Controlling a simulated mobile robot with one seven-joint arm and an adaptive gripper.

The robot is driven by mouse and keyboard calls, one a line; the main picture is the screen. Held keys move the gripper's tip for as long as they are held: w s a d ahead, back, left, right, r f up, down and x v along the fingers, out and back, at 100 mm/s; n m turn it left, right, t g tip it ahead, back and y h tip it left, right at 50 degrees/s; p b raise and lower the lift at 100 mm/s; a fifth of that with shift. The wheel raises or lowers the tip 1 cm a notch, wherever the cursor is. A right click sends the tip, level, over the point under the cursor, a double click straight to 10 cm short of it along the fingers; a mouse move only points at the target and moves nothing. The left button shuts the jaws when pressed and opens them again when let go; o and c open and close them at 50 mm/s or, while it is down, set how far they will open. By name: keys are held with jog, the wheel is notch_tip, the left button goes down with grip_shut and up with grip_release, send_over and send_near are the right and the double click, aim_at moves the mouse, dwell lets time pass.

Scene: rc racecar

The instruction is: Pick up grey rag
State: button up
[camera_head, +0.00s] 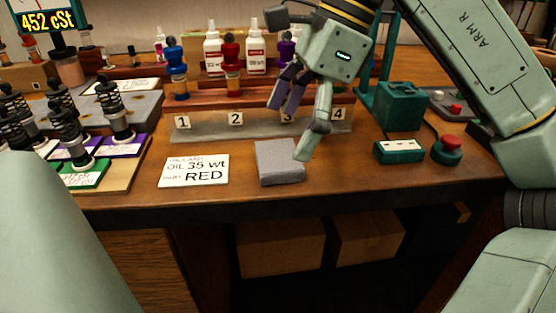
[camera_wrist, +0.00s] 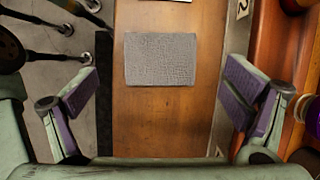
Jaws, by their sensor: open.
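The grey rag (camera_head: 280,163) lies folded flat on the wooden table near its front edge, right of the white card. In the wrist view the rag (camera_wrist: 160,59) shows as a grey textured rectangle, ahead of my open fingers and roughly between their lines. My gripper (camera_head: 294,125) is above the table, over the area behind and right of the rag, with its fingers spread and nothing between them. Its two purple-padded fingers (camera_wrist: 160,97) stand wide apart in the wrist view. The rag is fully visible and untouched there.
A white card (camera_head: 194,171) reading "OIL 35 wt RED" lies left of the rag. A numbered metal strip (camera_head: 207,131) runs behind it, with bottles (camera_head: 256,52) further back. Black dampers (camera_head: 115,110) stand at left. A teal box (camera_head: 399,150) and red button (camera_head: 448,147) sit at right.

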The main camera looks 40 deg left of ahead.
aim_at(278, 154)
jog(key=shift+x, duration=1.9)
jog(key=shift+c, duration=0.5)
jog(key=c, duration=0.9)
